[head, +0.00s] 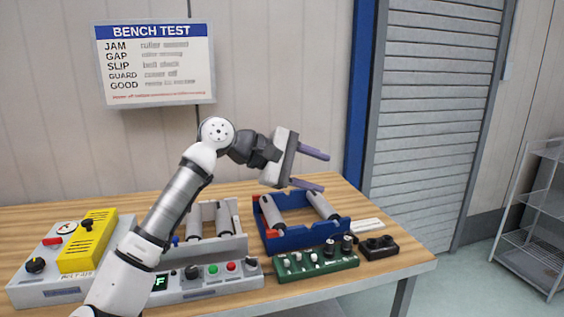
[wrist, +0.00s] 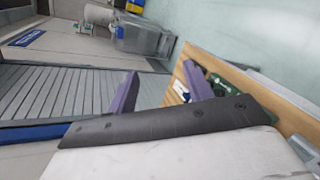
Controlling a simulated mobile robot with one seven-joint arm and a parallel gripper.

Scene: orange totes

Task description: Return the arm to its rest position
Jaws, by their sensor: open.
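My gripper (head: 316,170) is raised above the right half of the bench, pointing to the right, with its two purple fingers apart and nothing between them. In the wrist view the two purple fingers of my gripper (wrist: 158,91) also stand apart and empty. My white and grey arm reaches up from the bottom left of the head view, bends at a high joint and hides part of the bench behind it.
A blue tray (head: 307,238) with grey rollers sits below my gripper, beside a grey tray (head: 234,245) with rollers. A green board (head: 290,270), a black block (head: 378,248) and a yellow box (head: 88,245) are on the wooden bench (head: 415,262). A wire shelf (head: 530,225) stands right.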

